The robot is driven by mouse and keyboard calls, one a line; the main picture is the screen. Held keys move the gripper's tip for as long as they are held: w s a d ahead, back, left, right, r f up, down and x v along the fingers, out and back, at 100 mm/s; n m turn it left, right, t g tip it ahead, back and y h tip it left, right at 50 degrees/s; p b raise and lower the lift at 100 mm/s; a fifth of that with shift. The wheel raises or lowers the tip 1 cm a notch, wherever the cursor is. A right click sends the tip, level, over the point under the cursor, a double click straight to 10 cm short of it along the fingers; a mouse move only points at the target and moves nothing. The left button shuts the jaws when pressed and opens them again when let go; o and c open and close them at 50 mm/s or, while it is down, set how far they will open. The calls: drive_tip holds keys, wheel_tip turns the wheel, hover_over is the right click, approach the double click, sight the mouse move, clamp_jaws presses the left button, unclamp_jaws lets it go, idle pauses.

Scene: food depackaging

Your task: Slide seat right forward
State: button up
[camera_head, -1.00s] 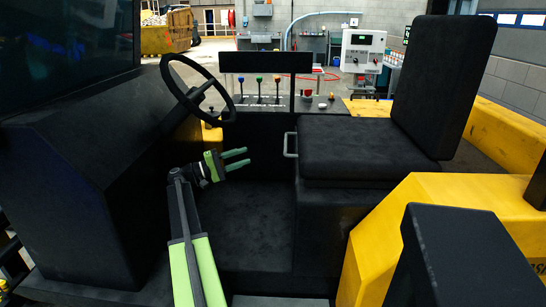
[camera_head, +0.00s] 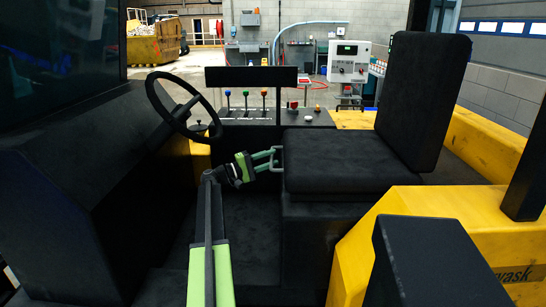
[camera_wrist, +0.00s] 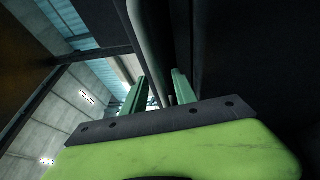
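The black seat (camera_head: 345,160) with its upright backrest (camera_head: 423,100) is on the right side of the cab in the head view. A light grey handle (camera_head: 273,161) sticks out from the left side of the seat cushion. My gripper (camera_head: 276,157) reaches it from the left, and its green fingers lie at the handle. In the wrist view, the two fingers (camera_wrist: 158,88) are apart with a dark grey bar (camera_wrist: 147,40), likely the handle, between them. A gap shows beside the bar. The fingertip contact is too small to tell.
A steering wheel (camera_head: 178,104) stands to the left of my gripper. A lever panel (camera_head: 248,114) with coloured knobs is behind it. A yellow body panel (camera_head: 450,210) is at the right. The dark floor (camera_head: 250,230) below my gripper is clear.

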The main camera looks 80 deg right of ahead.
drive_tip(key=shift+s+d+r, duration=0.1)
drive_tip(key=shift+s+d, duration=0.15)
drive_tip(key=shift+s, duration=0.2)
clamp_jaws()
idle(1.1)
